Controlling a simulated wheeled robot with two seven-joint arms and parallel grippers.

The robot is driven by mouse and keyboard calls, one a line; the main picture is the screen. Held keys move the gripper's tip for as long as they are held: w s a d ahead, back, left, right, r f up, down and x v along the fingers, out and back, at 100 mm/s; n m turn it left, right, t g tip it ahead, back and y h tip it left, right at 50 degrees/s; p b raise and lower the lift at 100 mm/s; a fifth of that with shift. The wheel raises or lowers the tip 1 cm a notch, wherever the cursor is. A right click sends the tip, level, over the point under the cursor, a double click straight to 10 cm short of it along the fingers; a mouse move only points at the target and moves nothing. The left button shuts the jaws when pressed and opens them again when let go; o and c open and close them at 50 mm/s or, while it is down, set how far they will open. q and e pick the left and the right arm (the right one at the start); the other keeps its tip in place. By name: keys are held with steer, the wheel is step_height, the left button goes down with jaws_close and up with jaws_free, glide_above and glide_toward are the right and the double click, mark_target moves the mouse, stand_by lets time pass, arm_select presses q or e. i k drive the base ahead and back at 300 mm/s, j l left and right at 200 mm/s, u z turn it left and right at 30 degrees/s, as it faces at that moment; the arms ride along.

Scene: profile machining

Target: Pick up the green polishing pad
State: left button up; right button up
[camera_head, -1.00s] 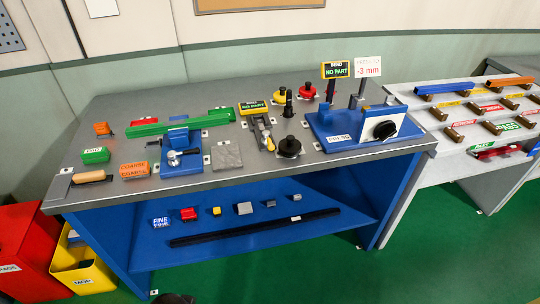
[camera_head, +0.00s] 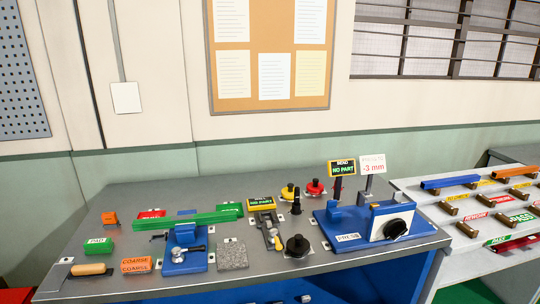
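A small green block with a white label (camera_head: 98,246), which looks like the polishing pad, sits at the left end of the grey bench top (camera_head: 130,206). It stands apart from the orange block labelled COARSE (camera_head: 136,265) and the wooden-handled tool (camera_head: 88,269) in front of it. Neither of my grippers shows in the head view.
A blue vise (camera_head: 185,250) stands under the green profile. A grey textured slab (camera_head: 232,255), a black knob (camera_head: 298,245) and a blue press (camera_head: 368,226) stand to the right. A rack with coloured profiles (camera_head: 463,217) is at far right.

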mark_target(102, 245)
steer(key=u, duration=1.25)
